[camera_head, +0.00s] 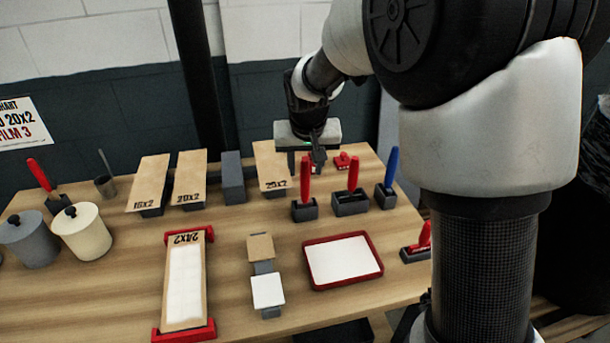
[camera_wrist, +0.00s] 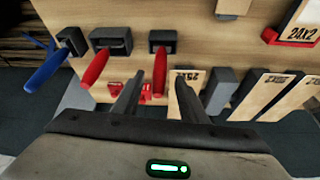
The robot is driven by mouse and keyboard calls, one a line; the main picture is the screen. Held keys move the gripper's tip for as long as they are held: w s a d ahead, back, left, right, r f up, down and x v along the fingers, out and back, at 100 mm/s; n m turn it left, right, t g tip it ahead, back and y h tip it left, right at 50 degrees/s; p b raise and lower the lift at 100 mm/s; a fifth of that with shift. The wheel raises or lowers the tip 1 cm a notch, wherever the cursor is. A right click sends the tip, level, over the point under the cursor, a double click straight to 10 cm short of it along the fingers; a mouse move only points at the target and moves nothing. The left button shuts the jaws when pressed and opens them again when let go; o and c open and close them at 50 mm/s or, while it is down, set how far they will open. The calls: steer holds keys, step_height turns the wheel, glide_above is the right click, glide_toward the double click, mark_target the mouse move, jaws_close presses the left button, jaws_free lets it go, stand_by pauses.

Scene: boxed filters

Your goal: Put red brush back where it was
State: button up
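Two red-handled brushes stand upright in dark holders at the back right of the table: a left one (camera_head: 305,180) and a middle one (camera_head: 353,174). In the wrist view the left one (camera_wrist: 160,72) shows between the fingertips of my gripper (camera_wrist: 157,88), and the middle one (camera_wrist: 95,68) is to its left. My gripper (camera_head: 306,163) is open, with its fingers apart near the top of the left red handle. I see no contact. The brush heads are hidden in the holders (camera_head: 304,210) and (camera_head: 350,203).
A blue-handled brush (camera_head: 391,167) stands right of the red ones. Another red handle (camera_head: 425,236) is at the right edge. A small red object (camera_head: 346,161) lies behind. A red-rimmed tray (camera_head: 375,272), boxed filters (camera_head: 190,180) and lidded pots (camera_head: 83,232) fill the table.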

steer(key=shift+v, duration=1.2)
steer(key=s+d+r, duration=0.7)
steer(key=s+r, duration=0.1)
steer(key=s, duration=0.3)
steer(key=s+d, duration=0.2)
steer(key=s, duration=0.6)
steer(key=s+d+t, duration=0.1)
steer(key=s+d, duration=0.1)
steer(key=s, duration=0.6)
steer(key=shift+s+d+r+m, duration=0.25)
steer(key=shift+d+r+m, duration=0.05)
steer(key=shift+d+r, duration=0.1)
